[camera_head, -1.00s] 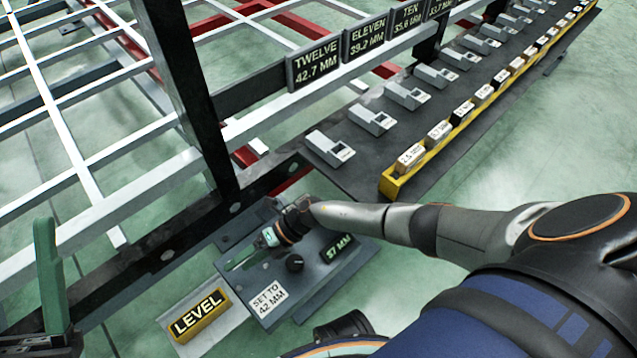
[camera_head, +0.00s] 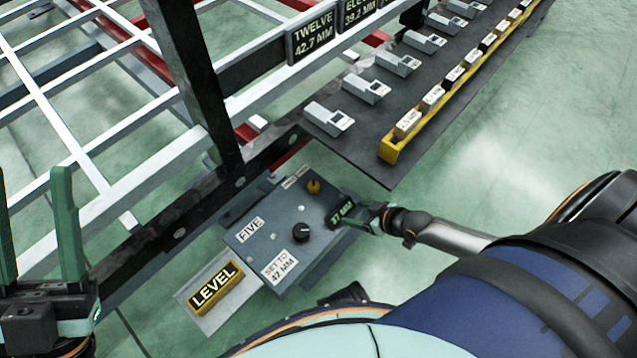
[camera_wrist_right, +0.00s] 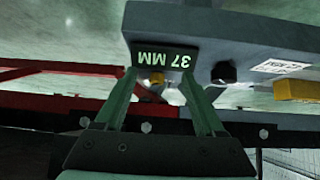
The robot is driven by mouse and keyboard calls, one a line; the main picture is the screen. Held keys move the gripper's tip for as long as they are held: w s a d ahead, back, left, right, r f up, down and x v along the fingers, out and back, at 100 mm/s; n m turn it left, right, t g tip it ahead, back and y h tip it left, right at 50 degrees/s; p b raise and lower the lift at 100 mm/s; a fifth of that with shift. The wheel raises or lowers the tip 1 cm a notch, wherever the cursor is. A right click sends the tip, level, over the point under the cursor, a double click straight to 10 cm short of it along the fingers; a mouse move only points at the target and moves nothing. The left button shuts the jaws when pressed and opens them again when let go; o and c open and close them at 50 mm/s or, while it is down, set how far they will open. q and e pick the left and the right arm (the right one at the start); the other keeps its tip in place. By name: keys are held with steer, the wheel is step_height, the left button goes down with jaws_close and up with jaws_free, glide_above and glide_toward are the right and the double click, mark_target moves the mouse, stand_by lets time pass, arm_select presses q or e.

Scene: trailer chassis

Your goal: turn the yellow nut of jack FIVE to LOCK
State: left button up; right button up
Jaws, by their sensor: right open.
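Jack FIVE is a grey box (camera_head: 262,232) with a FIVE label and a "SET TO 42 MM" label. Its yellow nut (camera_head: 313,186) is near the far edge, beside small labels too small to read. The nut partly shows between my fingers in the right wrist view (camera_wrist_right: 156,76). A black knob (camera_head: 301,232) is mid-box. The display (camera_head: 342,212) reads 37 MM. My right gripper (camera_head: 362,217) is open and empty at the display's right side, apart from the nut. My left gripper (camera_head: 33,180) is open and empty at the left edge.
A yellow LEVEL block (camera_head: 216,285) lies on a pale plate in front of the box. The dark chassis rail (camera_head: 190,225) and an upright post stand behind it. A dark board (camera_head: 390,130) with grey devices and a yellow tray (camera_head: 387,150) of labelled blocks is at upper right.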

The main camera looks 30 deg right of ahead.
steer(key=b, duration=0.4)
glide_toward(314, 185)
steer(key=x, duration=0.4)
steer(key=shift+s, duration=0.15)
steer(key=b+x, duration=0.2)
steer(key=x, duration=0.1)
steer(key=shift+w+f+b, duration=0.25)
steer(key=shift+f+b, duration=0.05)
steer(key=shift+b, duration=0.1)
steer(key=shift+w+a+f+b, duration=0.2)
steer(key=shift+w+f+b, duration=0.15)
steer(key=shift+w, duration=0.05)
arm_select(q)
step_height(314, 185, down, 8)
steer(key=d, duration=0.1)
steer(key=shift+w+f+g, duration=0.15)
steer(key=shift+w+g, duration=0.05)
steer(key=shift+g, duration=0.1)
arm_select(e)
jaws_close()
steer(key=shift+r, duration=0.1)
